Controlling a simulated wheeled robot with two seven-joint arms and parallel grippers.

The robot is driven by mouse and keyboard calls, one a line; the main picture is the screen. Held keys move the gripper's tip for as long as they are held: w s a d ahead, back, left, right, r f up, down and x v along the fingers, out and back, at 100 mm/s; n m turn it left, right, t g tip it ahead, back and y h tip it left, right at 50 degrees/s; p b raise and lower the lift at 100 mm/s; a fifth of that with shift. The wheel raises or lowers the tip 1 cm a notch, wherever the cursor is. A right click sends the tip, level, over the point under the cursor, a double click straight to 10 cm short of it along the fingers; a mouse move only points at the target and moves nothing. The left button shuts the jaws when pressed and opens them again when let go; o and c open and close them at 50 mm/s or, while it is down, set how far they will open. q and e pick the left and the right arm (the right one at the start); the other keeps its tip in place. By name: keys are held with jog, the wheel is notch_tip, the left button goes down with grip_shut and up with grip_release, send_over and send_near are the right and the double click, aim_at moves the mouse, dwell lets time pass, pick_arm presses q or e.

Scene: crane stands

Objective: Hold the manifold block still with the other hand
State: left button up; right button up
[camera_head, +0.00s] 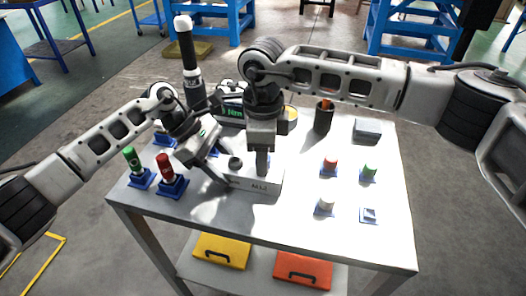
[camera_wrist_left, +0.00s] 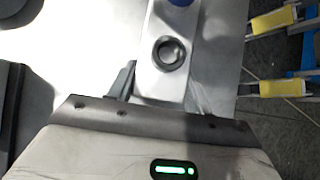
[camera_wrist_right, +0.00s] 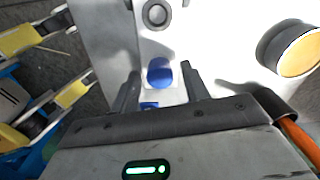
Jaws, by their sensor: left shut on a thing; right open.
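The manifold block (camera_head: 255,186), a pale metal bar with dark lettering, lies on the table near its front edge. A dark round port (camera_wrist_left: 170,53) shows on its top in the left wrist view, and a black knob (camera_head: 235,163) in the head view. My left gripper (camera_head: 220,180) is shut on the block's left end, a finger on each side in the left wrist view. My right gripper (camera_head: 262,170) points down over the block's right part. It is open, its fingers on either side of a blue cylindrical plug (camera_wrist_right: 160,72) in the right wrist view. Contact there is unclear.
Green-topped (camera_head: 132,160) and red-topped (camera_head: 167,170) pieces stand in blue holders at left. Small red (camera_head: 330,165), green (camera_head: 368,172) and white (camera_head: 325,205) pieces stand at right. A dark cup (camera_head: 323,118) and grey box (camera_head: 367,128) are behind.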

jog(key=n, duration=2.2)
jog(key=c, duration=1)
jog(key=m, duration=0.4)
grip_shut()
jog(key=shift+m, duration=0.7)
